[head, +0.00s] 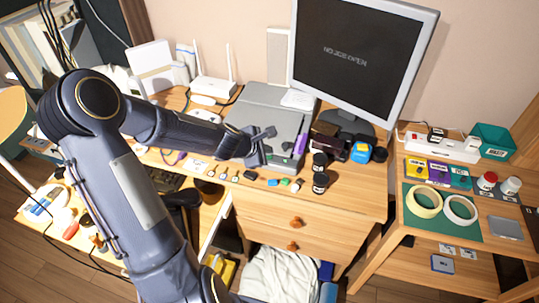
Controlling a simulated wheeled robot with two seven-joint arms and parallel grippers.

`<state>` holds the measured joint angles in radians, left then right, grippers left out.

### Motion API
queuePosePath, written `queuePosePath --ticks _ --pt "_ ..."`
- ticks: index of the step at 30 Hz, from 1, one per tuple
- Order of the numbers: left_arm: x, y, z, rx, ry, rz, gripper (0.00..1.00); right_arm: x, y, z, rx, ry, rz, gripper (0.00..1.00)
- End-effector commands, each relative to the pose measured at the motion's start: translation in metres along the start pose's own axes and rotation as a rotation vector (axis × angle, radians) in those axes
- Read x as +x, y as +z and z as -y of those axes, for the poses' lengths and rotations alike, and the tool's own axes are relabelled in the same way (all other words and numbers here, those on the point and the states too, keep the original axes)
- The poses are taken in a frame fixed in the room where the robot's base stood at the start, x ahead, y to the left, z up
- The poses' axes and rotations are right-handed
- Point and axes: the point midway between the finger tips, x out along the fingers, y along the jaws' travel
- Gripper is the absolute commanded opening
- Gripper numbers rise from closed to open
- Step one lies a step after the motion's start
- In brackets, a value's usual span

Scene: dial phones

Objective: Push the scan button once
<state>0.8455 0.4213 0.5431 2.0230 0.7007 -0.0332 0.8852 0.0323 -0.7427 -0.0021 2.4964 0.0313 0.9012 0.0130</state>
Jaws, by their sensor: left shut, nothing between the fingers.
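A grey flat box-shaped device (262,101), which looks like a scanner, sits on the wooden desk below the monitor. The monitor (362,55) shows white text that seems to read "NO JOB OPEN". My left gripper (268,148) is shut and empty over the front part of the grey device. I cannot tell whether it touches the device. My right gripper is not in view.
Small coloured items, including a blue one (273,182), line the desk's front. Dark jars (320,183) and a blue-yellow object (361,151) stand to the right. A white router (212,88) stands behind. The side table holds tape rolls (460,210).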

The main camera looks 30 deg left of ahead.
Motion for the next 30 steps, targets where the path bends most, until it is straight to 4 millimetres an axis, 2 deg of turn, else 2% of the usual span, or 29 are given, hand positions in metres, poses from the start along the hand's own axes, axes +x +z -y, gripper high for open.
queuePosePath --ticks 14,30 --pt "-0.006 0.005 -0.004 0.0 0.0 0.001 0.0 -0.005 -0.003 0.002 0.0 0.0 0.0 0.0" --pt "-0.04 0.029 -0.029 0.001 0.001 0.0 0.0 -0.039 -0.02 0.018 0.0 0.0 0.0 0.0"
